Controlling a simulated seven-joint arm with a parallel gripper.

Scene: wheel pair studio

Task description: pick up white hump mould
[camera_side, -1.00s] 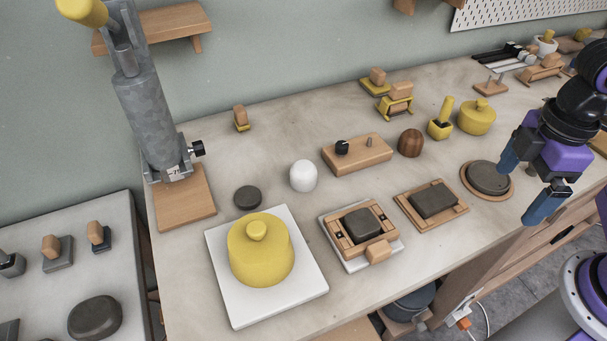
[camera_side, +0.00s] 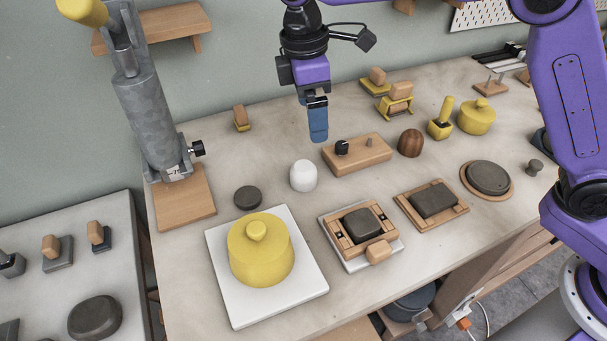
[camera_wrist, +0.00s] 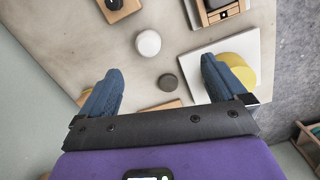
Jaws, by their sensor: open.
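The white hump mould (camera_side: 303,176) is a small white dome standing upright on the table. It lies between the dark round disc and the wooden block with a black knob. In the wrist view the mould (camera_wrist: 148,43) shows ahead of the fingers, near the middle between them. My gripper (camera_side: 318,128) hangs above the table, behind and a little right of the mould, pointing down and apart from it. In the wrist view my gripper (camera_wrist: 157,88) has its two blue fingers wide apart with nothing between them.
A dark disc (camera_side: 247,197) lies left of the mould. The wooden block with the black knob (camera_side: 357,154) stands right of it, and a brown dome (camera_side: 410,143) farther right. A yellow lidded pot (camera_side: 260,255) sits on a white slab (camera_side: 308,292) in front. A grey press (camera_side: 150,110) rises at left.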

